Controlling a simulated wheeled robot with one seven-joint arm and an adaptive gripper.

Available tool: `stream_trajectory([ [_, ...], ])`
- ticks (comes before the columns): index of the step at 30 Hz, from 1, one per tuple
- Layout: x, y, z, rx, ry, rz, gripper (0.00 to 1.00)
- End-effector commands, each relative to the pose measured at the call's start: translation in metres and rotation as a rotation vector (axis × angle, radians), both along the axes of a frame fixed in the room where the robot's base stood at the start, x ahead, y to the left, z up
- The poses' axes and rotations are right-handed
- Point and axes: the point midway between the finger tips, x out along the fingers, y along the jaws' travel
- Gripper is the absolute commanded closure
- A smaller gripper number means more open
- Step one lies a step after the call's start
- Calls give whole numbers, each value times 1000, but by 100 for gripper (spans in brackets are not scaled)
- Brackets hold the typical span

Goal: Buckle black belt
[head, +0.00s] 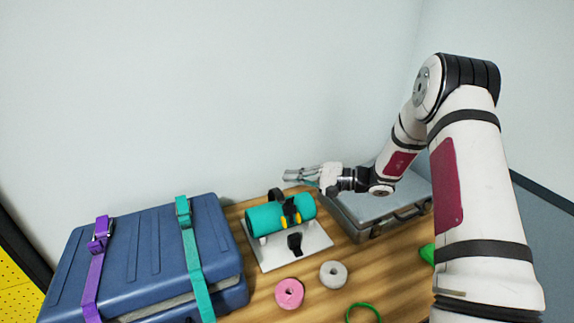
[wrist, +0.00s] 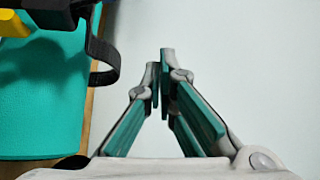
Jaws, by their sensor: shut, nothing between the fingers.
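A teal roll (head: 265,219) lies on a white stand (head: 267,252) on the wooden table; it also shows at the left of the wrist view (wrist: 40,100). The black belt (head: 277,195) crosses the roll, with a loop standing up behind it; a curved black strap end also shows in the wrist view (wrist: 104,62). A black buckle part (head: 295,243) lies on the stand in front. Yellow pieces (head: 292,219) sit beside the black band on the roll. My gripper (head: 287,175) is above and behind the roll, shut and empty, apart from the strap.
A blue suitcase (head: 145,250) with purple and teal straps stands at the left. A grey metal case (head: 375,215) lies at the right under my arm. A pink ring (head: 289,293), a grey ring (head: 333,274) and a green band (head: 363,313) lie in front. The wall is close behind.

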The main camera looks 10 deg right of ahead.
Motion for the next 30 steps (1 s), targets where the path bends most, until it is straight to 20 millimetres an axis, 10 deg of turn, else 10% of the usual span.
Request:
stream_trajectory([
  [12, -51, -11, -29, -3, 9, 0, 100],
  [30, -70, -14, -49, -5, 7, 2, 100],
])
